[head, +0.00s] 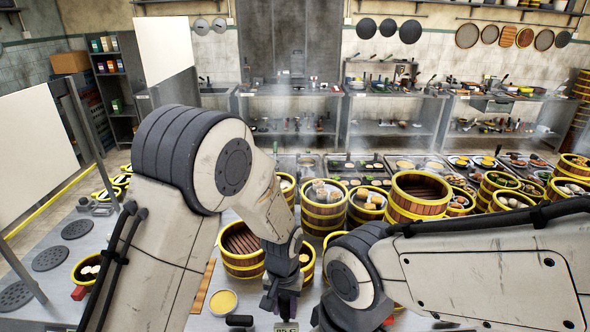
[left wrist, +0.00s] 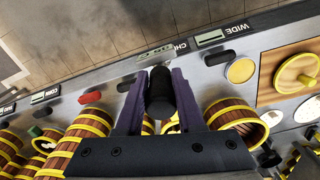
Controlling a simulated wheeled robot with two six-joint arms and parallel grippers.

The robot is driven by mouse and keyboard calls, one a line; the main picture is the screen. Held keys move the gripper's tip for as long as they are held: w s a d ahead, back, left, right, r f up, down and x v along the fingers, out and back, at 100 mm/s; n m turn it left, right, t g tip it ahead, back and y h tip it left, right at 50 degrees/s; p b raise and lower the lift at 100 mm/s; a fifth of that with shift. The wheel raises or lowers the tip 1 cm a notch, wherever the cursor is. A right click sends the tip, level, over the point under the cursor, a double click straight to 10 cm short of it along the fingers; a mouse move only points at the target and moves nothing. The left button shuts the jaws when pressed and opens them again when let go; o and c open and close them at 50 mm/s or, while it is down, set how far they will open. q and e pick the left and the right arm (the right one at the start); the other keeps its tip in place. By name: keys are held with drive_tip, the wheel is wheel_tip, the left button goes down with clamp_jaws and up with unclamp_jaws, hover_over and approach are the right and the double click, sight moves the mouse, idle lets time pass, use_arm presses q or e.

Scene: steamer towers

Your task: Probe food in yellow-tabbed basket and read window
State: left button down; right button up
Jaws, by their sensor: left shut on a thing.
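My left gripper (head: 285,298) points down over the near counter in the head view. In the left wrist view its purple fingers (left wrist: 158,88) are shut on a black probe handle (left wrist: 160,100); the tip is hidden. Small grey display windows lie along the counter edge: one marked "WIDE" (left wrist: 211,37), one with a partly hidden "CH" label (left wrist: 155,54), one at the left (left wrist: 45,95). Their readings are too small to tell. Steamer baskets (head: 243,264) have yellow bands; I cannot tell which has a yellow tab. My right arm enters at the right, its gripper out of view.
Food-filled baskets (head: 322,215) and a tall open basket (head: 420,193) crowd the space behind the arms. A red block (left wrist: 90,97) lies near the counter edge. Dark round plates (head: 50,259) lie at the left.

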use_arm(q)
drive_tip(key=s+a+f+n+b, duration=0.1)
drive_tip(key=a+f+n+b, duration=0.2)
drive_tip(key=a+f+b, duration=1.15)
drive_tip(key=w+d+r+m+t+y, duration=0.1)
drive_tip(key=d+r+t+y, duration=0.15)
drive_tip(key=r, duration=0.65)
drive_tip(key=w+d+r+m+t+y, duration=0.1)
drive_tip(key=d+r+t+y, duration=0.15)
drive_tip(key=r, duration=0.75)
drive_tip(key=w+d+r+m+t+y, duration=0.1)
drive_tip(key=d+r+m+t+y, duration=0.2)
drive_tip(key=r, duration=0.6)
drive_tip(key=s+d+r+n+t+y, duration=0.1)
drive_tip(key=s+r+n+t, duration=0.2)
drive_tip(key=r, duration=0.9)
drive_tip(key=s+d+r+n+t+y, duration=0.1)
drive_tip(key=s+r+n+t, duration=0.2)
drive_tip(key=r, duration=1)
drive_tip(key=s+n, duration=0.2)
drive_tip(key=n, duration=0.1)
drive_tip(key=shift+s+d+y, duration=0.15)
drive_tip(key=shift+s+y, duration=0.05)
drive_tip(key=shift+y, duration=0.2)
